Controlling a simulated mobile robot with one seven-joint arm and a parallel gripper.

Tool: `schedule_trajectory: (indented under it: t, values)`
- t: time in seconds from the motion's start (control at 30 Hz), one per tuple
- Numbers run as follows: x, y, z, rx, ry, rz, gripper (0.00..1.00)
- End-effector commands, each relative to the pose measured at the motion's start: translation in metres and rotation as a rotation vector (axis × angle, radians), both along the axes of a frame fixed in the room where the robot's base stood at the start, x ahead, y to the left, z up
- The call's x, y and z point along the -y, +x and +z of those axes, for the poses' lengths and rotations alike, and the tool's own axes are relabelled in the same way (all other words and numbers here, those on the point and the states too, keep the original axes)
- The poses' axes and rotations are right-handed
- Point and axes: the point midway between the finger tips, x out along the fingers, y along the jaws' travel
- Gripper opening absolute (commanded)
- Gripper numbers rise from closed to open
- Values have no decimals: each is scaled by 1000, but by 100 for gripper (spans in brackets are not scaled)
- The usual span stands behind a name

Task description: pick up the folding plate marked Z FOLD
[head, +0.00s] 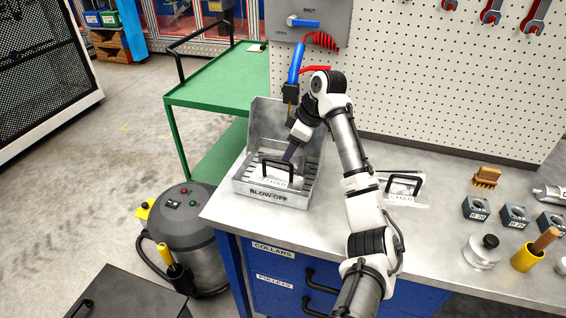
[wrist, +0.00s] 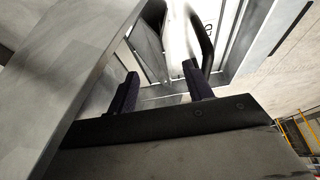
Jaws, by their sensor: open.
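A white plate (head: 272,183) with a black arched handle (head: 279,163) lies in the metal BLOW-OFF tray (head: 246,190); its small label looks like Z FOLD but is hard to read. My gripper (head: 289,153) is low over the tray, right at this handle. In the wrist view my gripper (wrist: 160,70) has its two dark fingers apart with nothing between them. The white plate (wrist: 181,32) and its black handle (wrist: 204,42) show just beyond the fingertips. I cannot tell whether a finger touches the handle.
A second handled plate (head: 408,199) lies on the bench right of my arm, its label unclear. The tray's raised back walls stand close to my gripper. A blue air nozzle (head: 296,62) hangs above. Dark blocks (head: 476,208) and tools stand at right.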

Motion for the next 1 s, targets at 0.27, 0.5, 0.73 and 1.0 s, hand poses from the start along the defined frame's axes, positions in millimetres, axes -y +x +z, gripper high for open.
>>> schedule_trajectory:
  t: [0.27, 0.5, 0.73, 1.0]
  values:
    - [-11, 2, -34, -1, 0, 0, 51]
    - [-12, 3, -37, 0, 0, 0, 51]
    - [-12, 3, -37, 0, 0, 0, 25]
    - [-13, 3, -36, 2, 0, 0, 0]
